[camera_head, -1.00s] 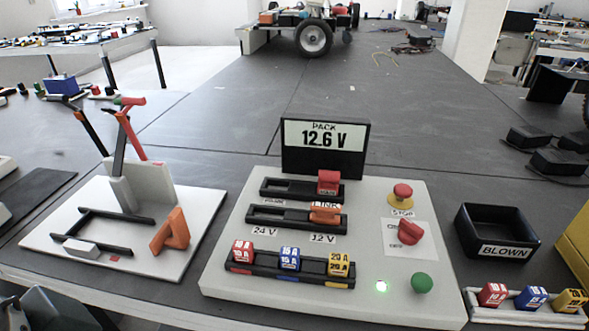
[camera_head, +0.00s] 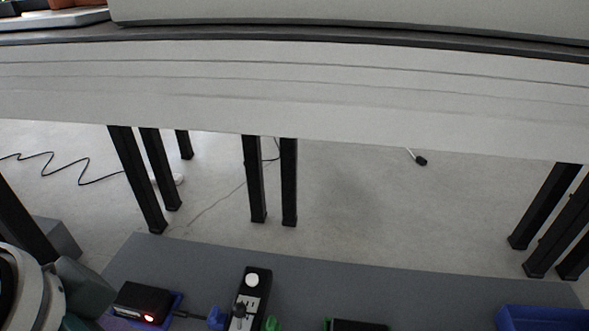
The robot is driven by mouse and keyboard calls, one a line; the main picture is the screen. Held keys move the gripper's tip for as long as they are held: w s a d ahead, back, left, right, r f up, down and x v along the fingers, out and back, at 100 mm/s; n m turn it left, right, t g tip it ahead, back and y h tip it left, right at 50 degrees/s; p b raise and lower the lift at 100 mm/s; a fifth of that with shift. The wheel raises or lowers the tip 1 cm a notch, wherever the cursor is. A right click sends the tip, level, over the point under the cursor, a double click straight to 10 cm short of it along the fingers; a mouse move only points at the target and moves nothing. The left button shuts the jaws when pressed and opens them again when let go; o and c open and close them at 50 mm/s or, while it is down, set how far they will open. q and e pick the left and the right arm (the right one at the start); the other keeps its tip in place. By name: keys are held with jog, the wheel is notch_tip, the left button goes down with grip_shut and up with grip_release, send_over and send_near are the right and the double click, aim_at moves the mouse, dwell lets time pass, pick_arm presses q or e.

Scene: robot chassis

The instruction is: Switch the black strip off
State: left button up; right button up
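The black strip (camera_head: 262,292) lies on a grey low surface under the bench, at the bottom of the head view. It has a round white button or knob (camera_head: 252,280) at its far end and a pale socket face with a black plug (camera_head: 239,311) on it. Its near end is cut off by the frame. Whether the strip is on or off I cannot tell. Part of my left arm shows at the bottom left corner, left of the strip, but its fingertips are not visible. My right gripper is not in view.
A dark box (camera_head: 358,325) and a blue bin (camera_head: 543,318) are to the right. The bench's front edge (camera_head: 300,95) hangs above; black legs stand behind.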

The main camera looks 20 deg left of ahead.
pick_arm(q)
jog(key=w+a+f+n+y+b, duration=0.1)
jog(key=w+a+f+b, duration=0.15)
jog(key=f+b, duration=0.4)
jog(key=w+a+f+y+b, duration=0.1)
jog(key=w+a+f+b, duration=0.2)
jog(key=f, duration=0.6)
jog(key=g+h+b, duration=0.4)
send_near(238, 306)
jog(key=f+b, duration=0.2)
jog(key=f, duration=0.1)
jog(key=f+b, duration=0.3)
jog(key=d+f+b, duration=0.1)
jog(key=f+b, duration=0.2)
jog(key=shift+s+d+f, duration=0.1)
jog(key=shift+s, duration=0.1)
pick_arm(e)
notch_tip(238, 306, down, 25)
pick_arm(q)
grip_shut()
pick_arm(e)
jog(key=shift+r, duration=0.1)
